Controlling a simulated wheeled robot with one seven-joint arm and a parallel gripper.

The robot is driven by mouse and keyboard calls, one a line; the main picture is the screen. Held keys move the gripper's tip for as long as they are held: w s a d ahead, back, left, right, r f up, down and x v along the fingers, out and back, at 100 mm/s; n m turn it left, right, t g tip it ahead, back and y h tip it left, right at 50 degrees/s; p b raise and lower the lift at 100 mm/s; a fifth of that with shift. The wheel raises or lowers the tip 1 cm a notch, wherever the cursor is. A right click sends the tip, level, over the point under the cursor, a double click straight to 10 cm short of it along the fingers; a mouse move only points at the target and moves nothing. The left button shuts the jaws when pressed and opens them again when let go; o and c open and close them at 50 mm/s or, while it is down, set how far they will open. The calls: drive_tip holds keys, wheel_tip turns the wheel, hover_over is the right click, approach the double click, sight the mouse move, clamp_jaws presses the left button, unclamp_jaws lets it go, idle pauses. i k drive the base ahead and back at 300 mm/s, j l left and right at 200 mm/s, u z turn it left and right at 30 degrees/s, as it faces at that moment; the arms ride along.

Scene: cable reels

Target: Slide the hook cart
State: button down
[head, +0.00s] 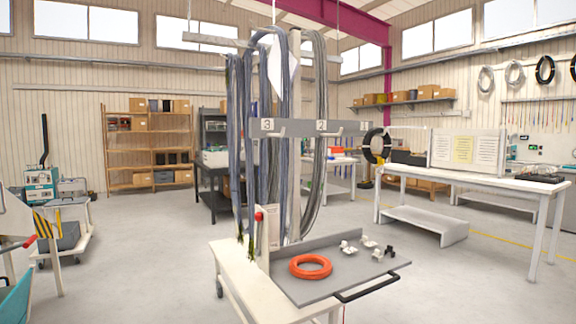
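The hook cart appears to be the white wheeled cart (232,268) in the middle foreground. Above it a grey bar (295,128) carries the labels 3 and 2 and small hooks. Long grey-blue cables (282,170) hang in loops from above, beside and behind the bar. A grey tray (318,289) on the cart's right holds an orange cable coil (310,266) and several small white and black parts. A black handle (366,288) sticks out from the tray's front right edge. A red knob (258,216) tops a short post. My gripper is not in view.
A white workbench (480,180) with a low shelf stands at the right. A wheeled trolley with equipment (68,235) and a yellow-black striped part (42,225) are at the left. Wooden shelving (150,148) lines the back wall. Grey floor (140,270) is clear left of the cart.

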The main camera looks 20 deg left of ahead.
sight(265, 283)
drive_tip(key=i+l+z, duration=0.3)
drive_tip(key=i, duration=0.4)
drive_tip(key=i+j+z, duration=0.1)
drive_tip(key=i+z, duration=0.2)
drive_tip(key=i, duration=0.35)
drive_tip(key=i+l+u, duration=0.1)
drive_tip(key=i, duration=1.75)
drive_tip(key=i+u, duration=0.1)
drive_tip(key=u, duration=0.75)
drive_tip(key=i+l+u, duration=0.1)
drive_tip(key=u, duration=0.3)
drive_tip(key=l+u, duration=0.1)
drive_tip(key=u, duration=0.3)
drive_tip(key=k+j+u, duration=0.1)
drive_tip(key=u, duration=1.55)
drive_tip(key=k+l, duration=0.15)
drive_tip(key=l, duration=0.15)
drive_tip(key=k+l, duration=0.1)
drive_tip(key=l, duration=0.25)
drive_tip(key=k+l, duration=0.15)
drive_tip(key=l, duration=0.15)
